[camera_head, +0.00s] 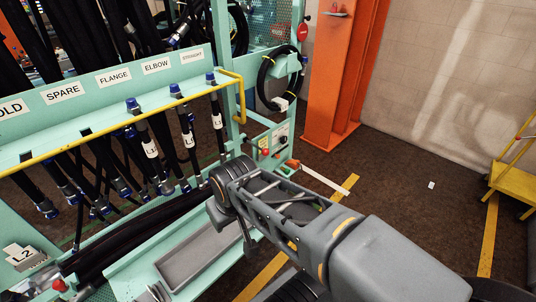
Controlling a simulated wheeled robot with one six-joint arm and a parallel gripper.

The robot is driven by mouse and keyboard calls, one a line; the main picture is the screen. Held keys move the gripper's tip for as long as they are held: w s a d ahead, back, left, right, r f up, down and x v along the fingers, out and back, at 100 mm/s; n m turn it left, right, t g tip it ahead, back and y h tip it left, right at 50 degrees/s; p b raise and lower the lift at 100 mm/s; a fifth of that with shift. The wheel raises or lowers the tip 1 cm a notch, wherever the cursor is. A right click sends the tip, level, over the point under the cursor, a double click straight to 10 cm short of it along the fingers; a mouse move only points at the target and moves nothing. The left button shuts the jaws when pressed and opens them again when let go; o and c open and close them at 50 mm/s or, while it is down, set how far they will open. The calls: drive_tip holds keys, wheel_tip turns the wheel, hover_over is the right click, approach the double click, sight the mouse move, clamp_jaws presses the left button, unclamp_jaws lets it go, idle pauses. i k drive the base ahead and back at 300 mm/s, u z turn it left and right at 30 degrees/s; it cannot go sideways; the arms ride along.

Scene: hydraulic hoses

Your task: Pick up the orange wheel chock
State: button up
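My arm reaches in from the lower right of the head view to beside the hose rack. My gripper (247,238) seems to be the dark grey part hanging below the arm's far end. Its fingers do not show clearly, and I cannot tell if it is open or holds anything. A small orange piece (293,163) shows on the floor just beyond my arm, at the rack's foot. It may be the orange wheel chock, but it is small and partly hidden. No other clear chock shape shows.
The teal hose rack (120,92) with a yellow rail and several black hoses fills the left. A grey tray (200,255) lies at its base. An orange pillar (340,80) stands behind, and yellow steps (515,180) stand at the right. The brown floor between them is mostly clear.

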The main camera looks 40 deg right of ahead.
sight(295, 164)
drive_tip(key=z, duration=1.6)
drive_tip(key=k, duration=0.2)
drive_tip(key=z, duration=0.95)
drive_tip(key=k, duration=1.1)
drive_tip(key=z, duration=0.8)
drive_tip(key=i, duration=1.35)
drive_tip(key=u, duration=0.65)
drive_tip(key=i, duration=1.5)
drive_tip(key=u, duration=1.85)
drive_tip(key=i, duration=0.9)
drive_tip(key=u, duration=1)
drive_tip(key=i, duration=0.5)
drive_tip(key=z, duration=0.05)
